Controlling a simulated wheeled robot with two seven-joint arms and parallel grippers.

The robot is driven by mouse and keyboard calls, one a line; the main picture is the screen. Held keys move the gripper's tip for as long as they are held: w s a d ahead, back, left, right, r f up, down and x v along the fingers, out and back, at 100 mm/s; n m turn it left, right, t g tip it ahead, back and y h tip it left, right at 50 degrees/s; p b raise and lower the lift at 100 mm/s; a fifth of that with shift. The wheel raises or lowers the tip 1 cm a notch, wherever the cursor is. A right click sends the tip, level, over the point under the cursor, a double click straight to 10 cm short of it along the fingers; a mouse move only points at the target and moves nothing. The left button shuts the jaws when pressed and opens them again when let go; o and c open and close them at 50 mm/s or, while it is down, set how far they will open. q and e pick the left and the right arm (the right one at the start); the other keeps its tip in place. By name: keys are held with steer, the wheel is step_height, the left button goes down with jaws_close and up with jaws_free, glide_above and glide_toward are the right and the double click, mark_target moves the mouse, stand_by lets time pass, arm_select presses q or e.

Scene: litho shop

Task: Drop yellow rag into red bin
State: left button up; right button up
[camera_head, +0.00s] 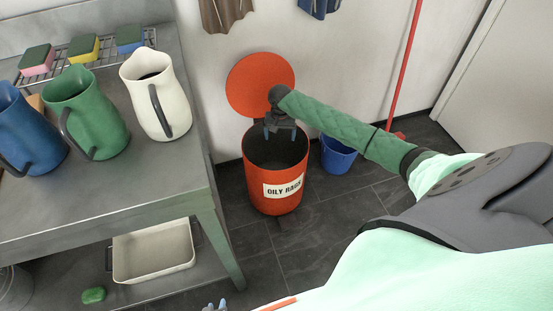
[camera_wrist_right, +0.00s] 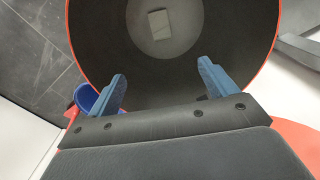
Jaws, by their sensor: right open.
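The red bin (camera_head: 262,200), labelled "OILY RAGS", stands on the floor with its round red lid (camera_head: 258,80) raised at the back. My right gripper (camera_head: 280,133) is over the bin's mouth, pointing down. In the right wrist view its two blue fingers (camera_wrist_right: 162,75) are apart with nothing between them, and the bin's dark inner wall (camera_wrist_right: 225,35) lies beyond. A small pale rectangular patch shows at the bin's bottom; I cannot tell what it is. No yellow rag is visible. Only the tips of my left gripper (camera_head: 215,306) show at the bottom edge.
A metal table (camera_head: 150,190) at the left holds blue, green and white jugs (camera_head: 158,95) and a rack with sponges. A pale tray (camera_head: 153,253) sits on its lower shelf. A blue bucket (camera_head: 338,157) stands right of the bin. A red pole (camera_head: 405,65) leans on the wall.

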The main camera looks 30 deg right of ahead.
step_height(320, 180, up, 7)
steer(key=shift+p, duration=0.3)
steer(key=shift+r, duration=0.1)
